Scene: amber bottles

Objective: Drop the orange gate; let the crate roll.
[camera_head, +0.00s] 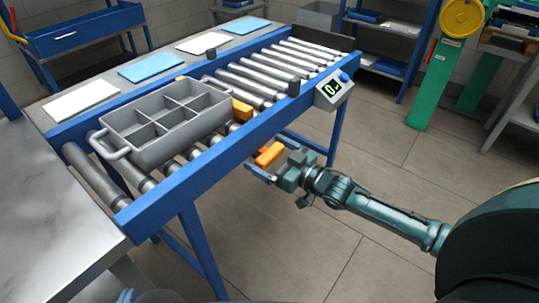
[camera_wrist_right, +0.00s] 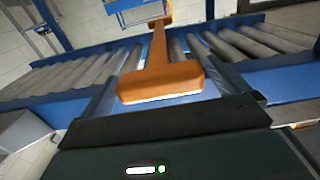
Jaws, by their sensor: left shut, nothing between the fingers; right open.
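The grey crate (camera_head: 165,142), with several empty compartments, sits on the rollers at the near-left end of the conveyor. The orange gate (camera_head: 242,110) stands just right of the crate; its middle is partly hidden behind it. The gate's orange handle (camera_head: 270,154) sticks out past the conveyor's front rail. My right gripper (camera_head: 275,164) is at the handle with its jaws open. In the right wrist view the handle (camera_wrist_right: 160,83) lies between the fingers, with gaps at its sides. My left gripper cannot be made out in the head view.
The rollers (camera_head: 255,78) right of the gate are clear up to the far end. A small display box (camera_head: 332,90) is fixed to the front rail. Blue and white sheets (camera_head: 151,66) lie on the table behind. A metal counter (camera_head: 50,200) adjoins the near-left end.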

